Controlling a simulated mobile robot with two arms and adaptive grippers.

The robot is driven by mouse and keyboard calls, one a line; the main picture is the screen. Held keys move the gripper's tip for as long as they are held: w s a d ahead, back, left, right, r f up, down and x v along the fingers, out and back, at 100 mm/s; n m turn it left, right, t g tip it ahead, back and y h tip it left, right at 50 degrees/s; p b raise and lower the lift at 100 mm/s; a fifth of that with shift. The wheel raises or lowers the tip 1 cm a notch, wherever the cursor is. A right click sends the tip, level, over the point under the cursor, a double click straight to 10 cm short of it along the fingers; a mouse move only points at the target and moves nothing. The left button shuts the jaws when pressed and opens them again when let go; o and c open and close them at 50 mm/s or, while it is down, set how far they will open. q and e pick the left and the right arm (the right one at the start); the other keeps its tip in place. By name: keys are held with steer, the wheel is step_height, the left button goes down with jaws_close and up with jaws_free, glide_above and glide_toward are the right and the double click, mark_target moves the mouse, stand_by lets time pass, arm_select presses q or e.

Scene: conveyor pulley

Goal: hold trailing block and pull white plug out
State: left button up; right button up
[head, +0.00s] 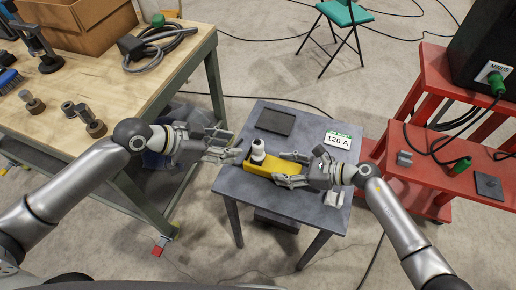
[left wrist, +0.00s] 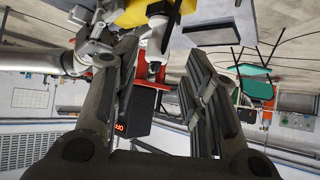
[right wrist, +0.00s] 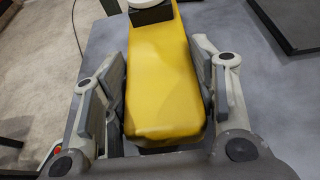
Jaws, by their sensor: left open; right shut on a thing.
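The yellow trailing block (head: 268,166) lies on the small grey table. In the right wrist view the yellow block (right wrist: 163,75) lies between my right gripper's fingers, and the plug is cut off at the top edge. My right gripper (head: 284,168) is shut on the block's right part. My left gripper (head: 234,147) is open and empty, just left of the plug. In the left wrist view the plug (left wrist: 157,30) shows beyond and between the spread fingers, apart from them.
A dark plate (head: 275,122) and a "120 A" card (head: 338,140) lie on the grey table (head: 240,192). A wooden workbench (head: 95,75) with a box and cable stands left. Red carts (head: 410,172) with cables stand right.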

arm_select(q)
steer(key=shift+o, duration=0.6)
steer(key=shift+w+d+g, duration=0.25)
steer(key=shift+d+g, duration=0.05)
steer(key=shift+d, duration=0.2)
step_height(320, 180, up, 2)
steer(key=m+g+y, duration=0.4)
steer(key=y, duration=0.1)
glide_above(258, 143)
steer(key=s, duration=0.1)
steer(key=shift+d, duration=0.25)
steer(key=r+y, duration=0.2)
steer(key=r, duration=0.1)
steer(key=shift+w+g+y, duration=0.3)
steer(key=shift+w+y, duration=0.1)
steer(key=shift+w+a+r+m+y, duration=0.1)
steer(key=shift+a+r+m+y, duration=0.15)
steer(key=shift+r+y, duration=0.3)
steer(key=shift+f, duration=5.85)
jaws_close()
